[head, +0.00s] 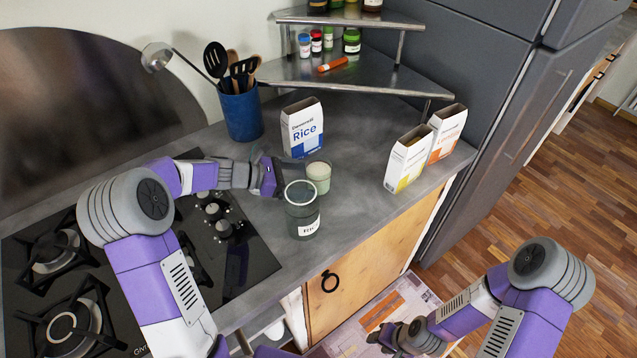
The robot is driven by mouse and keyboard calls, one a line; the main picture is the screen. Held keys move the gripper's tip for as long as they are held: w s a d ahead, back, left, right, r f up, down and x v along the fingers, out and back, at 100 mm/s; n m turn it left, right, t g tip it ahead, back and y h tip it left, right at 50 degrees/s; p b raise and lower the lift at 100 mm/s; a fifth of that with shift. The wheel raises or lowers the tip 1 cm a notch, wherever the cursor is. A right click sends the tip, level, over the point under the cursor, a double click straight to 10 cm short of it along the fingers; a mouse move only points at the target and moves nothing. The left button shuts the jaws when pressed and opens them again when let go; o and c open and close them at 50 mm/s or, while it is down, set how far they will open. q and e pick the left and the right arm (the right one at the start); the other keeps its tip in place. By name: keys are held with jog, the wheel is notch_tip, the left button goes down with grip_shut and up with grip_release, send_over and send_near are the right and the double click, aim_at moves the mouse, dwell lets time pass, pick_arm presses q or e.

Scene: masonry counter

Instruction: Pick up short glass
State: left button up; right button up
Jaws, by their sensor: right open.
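A short glass (318,178) with pale contents stands on the grey counter, just behind and right of a larger glass jar with a label (302,212). My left gripper (276,177) is above the counter, to the left of the short glass and behind the jar. It looks apart from both, and whether its fingers are open is unclear. My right gripper (384,337) is open and empty, low in front of the counter, far from the glass.
A rice box (303,130) stands behind the short glass. A blue utensil holder (241,114) is at the back left. Two boxes (408,160) (447,134) stand to the right. A black gas hob (228,245) is at left. A metal corner shelf (375,78) holds small jars.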

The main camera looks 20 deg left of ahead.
aim_at(319, 177)
pick_arm(q)
jog(key=b+x, duration=0.1)
jog(key=x, duration=0.4)
jog(key=shift+w+d, duration=0.2)
jog(key=shift+w, duration=0.15)
jog(key=c, duration=1.4)
jog(key=shift+o, duration=0.2)
jog(key=shift+r, duration=0.3)
